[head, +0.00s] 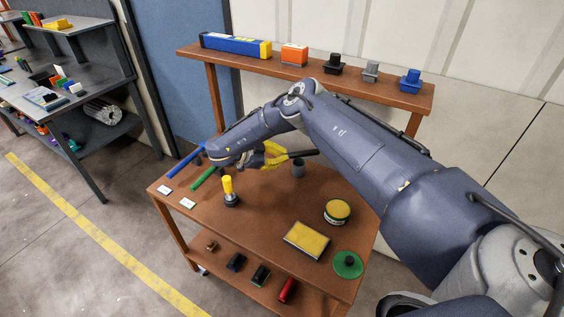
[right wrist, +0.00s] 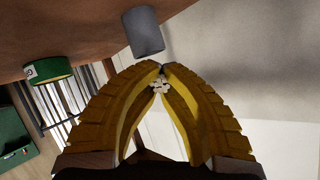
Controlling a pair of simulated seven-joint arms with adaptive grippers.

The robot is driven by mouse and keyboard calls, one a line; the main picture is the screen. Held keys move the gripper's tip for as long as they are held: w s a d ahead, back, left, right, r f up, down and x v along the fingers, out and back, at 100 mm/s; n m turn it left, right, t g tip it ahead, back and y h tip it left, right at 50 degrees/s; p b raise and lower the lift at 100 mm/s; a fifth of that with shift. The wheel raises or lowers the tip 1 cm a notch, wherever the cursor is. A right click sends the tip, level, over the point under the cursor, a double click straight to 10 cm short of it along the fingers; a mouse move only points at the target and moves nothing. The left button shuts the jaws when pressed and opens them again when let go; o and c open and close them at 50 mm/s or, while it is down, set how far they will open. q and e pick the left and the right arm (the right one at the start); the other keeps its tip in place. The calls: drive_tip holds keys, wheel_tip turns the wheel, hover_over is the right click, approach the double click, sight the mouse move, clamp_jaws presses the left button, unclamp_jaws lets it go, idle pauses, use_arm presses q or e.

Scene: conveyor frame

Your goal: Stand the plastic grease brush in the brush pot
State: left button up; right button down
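My right gripper (head: 284,155) reaches over the back of the brown table with its yellow fingers together. The grey brush pot (head: 298,169) stands upright on the table, just below the handle. The pot also shows beyond the fingertips in the right wrist view (right wrist: 143,31), apart from them. My left gripper is out of view.
A yellow-and-black piece (head: 230,192), a green rod (head: 206,177) and a blue rod (head: 186,160) are left. A raised shelf (head: 306,78) stands behind.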

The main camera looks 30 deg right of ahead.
drive_tip(key=shift+f, duration=1.2)
drive_tip(key=shift+f, duration=0.1)
drive_tip(key=c, duration=1.6)
unclamp_jaws()
drive_tip(key=shift+a+r, duration=0.1)
drive_tip(key=shift+r, duration=0.1)
drive_tip(key=v, duration=1.1)
drive_tip(key=shift+a+r, duration=0.2)
drive_tip(key=shift+a, duration=0.1)
